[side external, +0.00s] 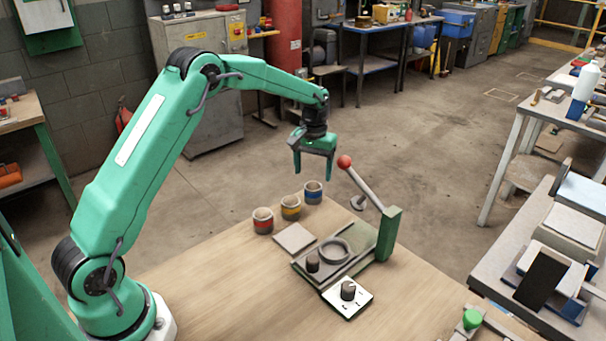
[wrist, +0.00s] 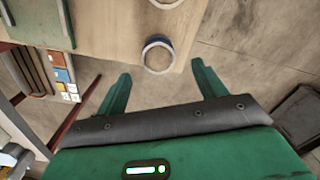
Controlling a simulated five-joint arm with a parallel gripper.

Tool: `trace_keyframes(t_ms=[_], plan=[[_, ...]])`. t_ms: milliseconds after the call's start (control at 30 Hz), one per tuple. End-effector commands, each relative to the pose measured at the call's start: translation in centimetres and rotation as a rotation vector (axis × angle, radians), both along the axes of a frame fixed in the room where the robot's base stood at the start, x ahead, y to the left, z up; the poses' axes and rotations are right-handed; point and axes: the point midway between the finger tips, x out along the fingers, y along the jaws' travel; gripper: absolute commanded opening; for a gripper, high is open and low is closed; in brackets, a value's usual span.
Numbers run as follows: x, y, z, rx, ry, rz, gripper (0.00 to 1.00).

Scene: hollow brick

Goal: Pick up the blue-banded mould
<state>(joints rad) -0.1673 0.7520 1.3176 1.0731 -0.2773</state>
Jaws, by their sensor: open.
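The blue-banded mould (side external: 313,192) stands upright near the back corner of the wooden bench, at the right end of a row of three. The yellow-banded mould (side external: 290,207) and red-banded mould (side external: 263,221) stand to its left. My gripper (side external: 313,172) is open and empty in the air above the blue-banded mould, apart from it. In the wrist view the blue-banded mould (wrist: 158,54) shows its pale rim ahead of my two spread green fingers (wrist: 162,82), near the bench edge. Another mould (wrist: 166,2) is cut off at the top.
A pale square tile (side external: 294,238) lies in front of the moulds. A press with a red-knobbed lever (side external: 345,162) and green post (side external: 389,233) stands to the right. A dial box (side external: 347,297) sits in front of it. The bench's left front (side external: 230,290) is clear.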

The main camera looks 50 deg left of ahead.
Motion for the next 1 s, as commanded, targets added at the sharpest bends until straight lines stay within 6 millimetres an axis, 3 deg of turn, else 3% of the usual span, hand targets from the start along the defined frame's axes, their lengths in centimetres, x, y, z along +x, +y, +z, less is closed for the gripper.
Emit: trace_keyframes(t_ms=[133,467,800,1000], plan=[[0.0,0.0,-1.1,0.0,0.0,0.0,0.7],[0.0,-0.1,-1.9,0.0,0.0,-0.001,0.7],[-0.1,-0.3,-5.5,0.0,0.001,-0.001,0.7],[-0.1,-0.3,-6.6,0.0,-0.001,-0.001,0.7]])
